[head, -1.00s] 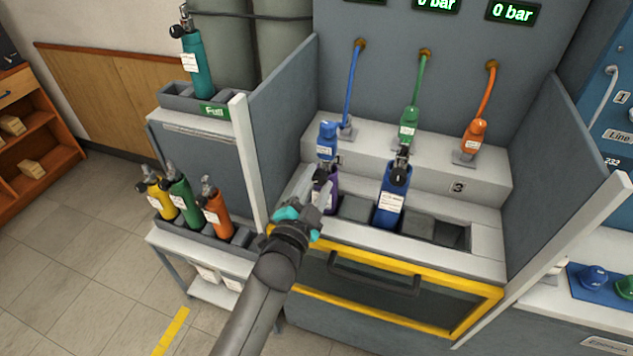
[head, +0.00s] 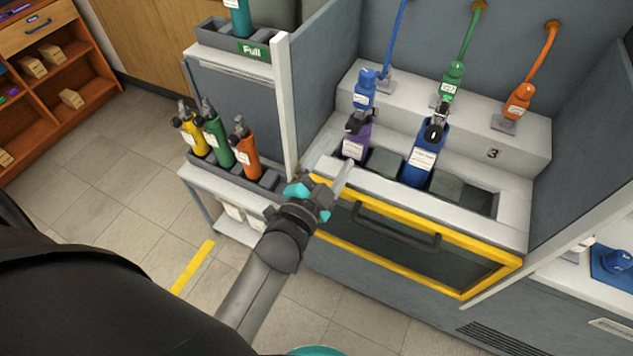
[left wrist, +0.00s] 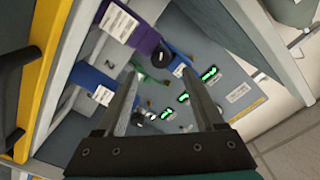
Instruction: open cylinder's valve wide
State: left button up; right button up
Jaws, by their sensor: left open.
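A purple cylinder (head: 354,146) with a black valve (head: 358,121) stands upright in the left slot of the bench rack, below the blue regulator (head: 365,88). A blue cylinder (head: 424,158) with a black valve stands two slots to its right, under the green regulator (head: 452,82). My left gripper (head: 344,178) is open and empty, in front of and below the purple cylinder, apart from it. In the left wrist view, the purple cylinder (left wrist: 143,38) and blue cylinder (left wrist: 98,80) lie beyond the open fingers (left wrist: 158,85). My right gripper is not seen.
A yellow-framed drawer front (head: 420,268) with a dark handle lies below the rack. A grey side wall with a white post (head: 287,105) stands left of the rack. A cart at left holds yellow, green and orange cylinders (head: 249,152). An orange regulator (head: 519,101) hangs at right.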

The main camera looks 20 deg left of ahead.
pick_arm(q)
jog(key=s, duration=0.7)
jog(key=shift+s+a, duration=0.15)
jog(key=shift+s, duration=0.25)
notch_tip(320, 180, down, 16)
jog(key=s+d+n+g, duration=0.2)
jog(key=s+g, duration=0.1)
jog(key=g, duration=0.1)
jog(key=s+a+f+n+g, duration=0.1)
jog(key=s+f+g, duration=0.3)
jog(key=s+f, duration=0.4)
jog(key=s+a+f+n+g, duration=0.1)
jog(key=s+f+n+g, duration=0.1)
jog(key=s+f+g, duration=0.3)
jog(key=s+f, duration=0.4)
jog(key=f, duration=0.5)
jog(key=shift+s+n, duration=0.25)
jog(key=shift+n, duration=0.15)
jog(key=s+a+f+g, duration=0.1)
jog(key=s, duration=0.2)
jog(key=s+a+f+n+g, duration=0.1)
jog(key=s, duration=0.2)
jog(key=s+a+f+g, duration=0.1)
jog(key=s+g, duration=0.1)
jog(key=s, duration=0.1)
jog(key=shift+s+a+f+y, duration=0.3)
jog(key=shift+a+f, duration=0.05)
jog(key=shift+f, duration=0.05)
